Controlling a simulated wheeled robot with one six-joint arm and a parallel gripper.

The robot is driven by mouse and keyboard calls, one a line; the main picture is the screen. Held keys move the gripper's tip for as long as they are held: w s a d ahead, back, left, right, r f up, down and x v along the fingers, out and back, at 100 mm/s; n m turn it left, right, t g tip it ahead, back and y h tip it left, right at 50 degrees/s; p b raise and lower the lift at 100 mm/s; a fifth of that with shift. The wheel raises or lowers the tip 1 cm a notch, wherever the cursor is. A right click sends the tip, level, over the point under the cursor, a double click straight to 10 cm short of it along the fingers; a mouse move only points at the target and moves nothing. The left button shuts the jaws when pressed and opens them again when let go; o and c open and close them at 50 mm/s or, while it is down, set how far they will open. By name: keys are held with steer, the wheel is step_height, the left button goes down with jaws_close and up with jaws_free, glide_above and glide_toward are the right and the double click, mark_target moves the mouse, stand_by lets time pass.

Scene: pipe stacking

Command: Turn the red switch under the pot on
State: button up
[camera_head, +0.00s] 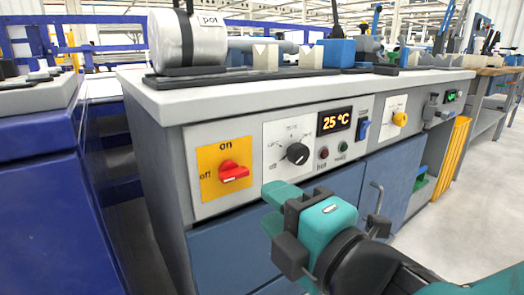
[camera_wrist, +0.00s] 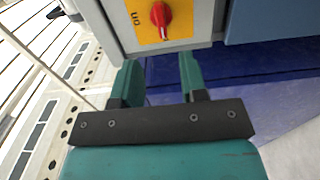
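The red switch (camera_head: 233,171) sits on a yellow plate (camera_head: 210,160) on the front panel, below the silver pot (camera_head: 205,42) labelled "pot". The plate reads "on" above the switch and "off" to its left. The switch handle lies roughly level, in line with "off". My gripper (camera_head: 276,205) is to the right of and below the switch, apart from it. In the wrist view the switch (camera_wrist: 161,15) is at the top edge, beyond my gripper's fingertips (camera_wrist: 159,72). The fingers stand apart with nothing between them.
The panel also carries a black dial (camera_head: 297,153), a display reading 25 °C (camera_head: 337,121), a blue switch (camera_head: 363,130) and a yellow knob (camera_head: 400,119). A metal handle (camera_head: 376,197) sticks out from the cabinet door. A blue cabinet (camera_head: 40,200) stands at left. Floor at right is clear.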

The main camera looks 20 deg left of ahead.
mark_target(237, 177)
steer(key=p+x, duration=0.7)
steer(key=x, duration=0.2)
steer(key=shift+w+a+r, duration=0.1)
steer(key=shift+w+a, duration=0.05)
steer(key=shift+a, duration=0.05)
steer(key=shift+w+a, duration=0.3)
steer(key=shift+a, duration=0.1)
steer(key=shift+f, duration=0.2)
steer(key=c, duration=0.5)
